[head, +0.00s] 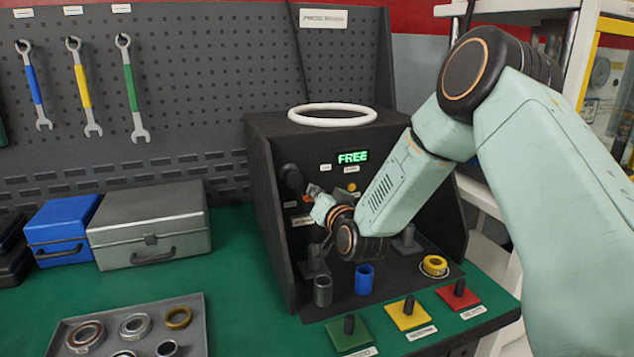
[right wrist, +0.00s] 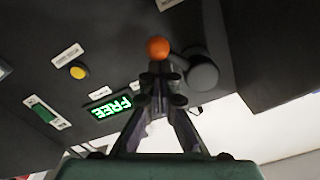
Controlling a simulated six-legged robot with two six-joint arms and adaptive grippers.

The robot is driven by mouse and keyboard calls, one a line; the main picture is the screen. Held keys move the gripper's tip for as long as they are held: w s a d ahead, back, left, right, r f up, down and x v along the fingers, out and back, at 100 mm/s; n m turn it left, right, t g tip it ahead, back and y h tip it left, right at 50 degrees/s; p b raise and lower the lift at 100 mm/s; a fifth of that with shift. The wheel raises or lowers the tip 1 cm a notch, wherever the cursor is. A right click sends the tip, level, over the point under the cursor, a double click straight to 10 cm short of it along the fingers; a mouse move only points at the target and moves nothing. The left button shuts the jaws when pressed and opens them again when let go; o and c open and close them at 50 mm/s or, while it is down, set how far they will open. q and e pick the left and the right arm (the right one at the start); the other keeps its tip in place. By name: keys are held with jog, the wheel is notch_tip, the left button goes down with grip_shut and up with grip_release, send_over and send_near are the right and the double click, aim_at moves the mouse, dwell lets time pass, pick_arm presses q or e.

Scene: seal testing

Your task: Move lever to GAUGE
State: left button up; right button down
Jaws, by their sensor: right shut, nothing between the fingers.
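The black test box (head: 272,240) stands on the green bench, and its display (head: 352,157) reads FREE in green. A small orange ball (head: 307,199), which looks like the lever's knob, is at the left of the panel. In the right wrist view the orange ball (right wrist: 158,47) is right at my fingertips; I cannot tell whether they touch. My right gripper (right wrist: 160,75) is shut and empty; the right gripper (head: 312,191) also shows at the panel's left. A dark round knob (right wrist: 203,75) is beside the fingers. The GAUGE label is not readable. My left gripper is not in view.
A white ring (head: 332,115) lies on top of the box. A grey cylinder (head: 323,291), a blue cylinder (head: 364,279) and a yellow roll (head: 435,266) stand at its front. Green, yellow and red pads (head: 458,294) lie before it. A parts tray (head: 196,320) is at left.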

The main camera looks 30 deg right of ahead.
pick_arm(q)
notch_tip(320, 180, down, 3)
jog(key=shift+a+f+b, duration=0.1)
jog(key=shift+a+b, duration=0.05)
jog(key=shift+b, duration=1.1)
pick_arm(e)
jog(key=a+f+m, duration=0.1)
jog(key=m, duration=0.2)
jog(key=shift+w+a+f, duration=0.2)
jog(key=shift+a+f, duration=0.15)
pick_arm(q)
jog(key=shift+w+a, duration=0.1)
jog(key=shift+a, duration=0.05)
pick_arm(e)
jog(key=shift+w+a, duration=0.1)
jog(key=shift+a, duration=0.15)
jog(key=shift+d, duration=0.1)
